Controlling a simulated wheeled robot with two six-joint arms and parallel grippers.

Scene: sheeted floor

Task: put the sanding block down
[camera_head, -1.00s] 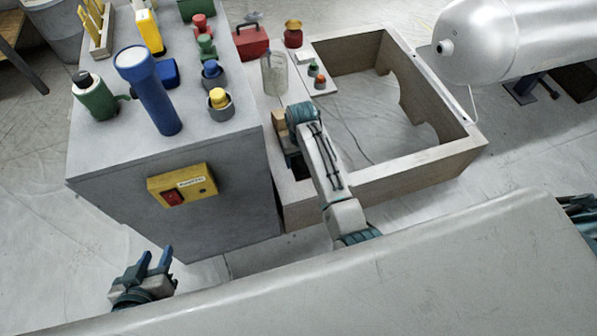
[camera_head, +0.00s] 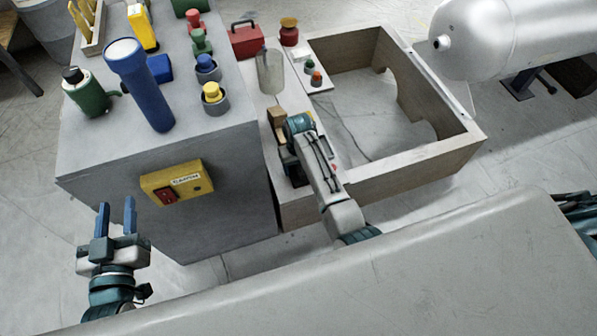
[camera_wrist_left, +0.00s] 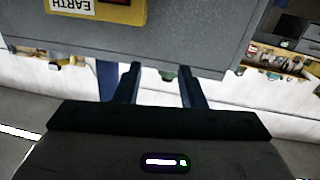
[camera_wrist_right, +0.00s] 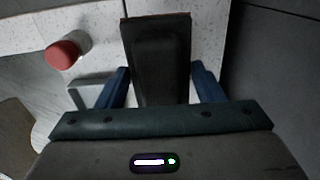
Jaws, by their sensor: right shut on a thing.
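The sanding block (camera_wrist_right: 157,60) shows in the right wrist view as a dark block with a thin brown far edge. It lies between the blue fingers of my right gripper (camera_wrist_right: 160,85), which is shut on it. In the head view a tan block end (camera_head: 277,117) shows beside my right wrist, over the pale ledge of the wooden frame; I cannot tell if it is the same block. The right fingers are mostly hidden there. My left gripper (camera_head: 116,218) is open and empty, in front of the grey cabinet. Its fingers also show in the left wrist view (camera_wrist_left: 158,85).
The grey cabinet (camera_head: 110,190) bears a blue flashlight (camera_head: 141,85), a green bottle (camera_head: 86,93) and several buttons. A clear jar (camera_head: 270,72) and a red toolbox (camera_head: 246,40) stand behind my right wrist. The wooden frame (camera_head: 420,165) is open inside. A white tank (camera_head: 500,40) is at right.

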